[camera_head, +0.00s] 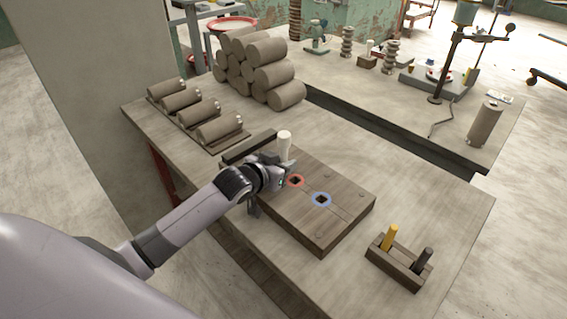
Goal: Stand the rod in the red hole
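A pale, near-white rod (285,146) stands upright at my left gripper (283,168), which appears shut around its lower part. The rod's bottom end is hidden by the gripper, so I cannot tell whether it touches the wood. Below is a brown wooden block (325,231) with a red-ringed hole (295,181) and a blue-ringed hole (321,199). The red hole looks empty and lies just right of and nearer than the gripper. The blue hole also looks empty. My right gripper is out of view.
A small wooden rack (392,264) holds a yellow rod (390,237) and a dark rod (424,258) at the front right.

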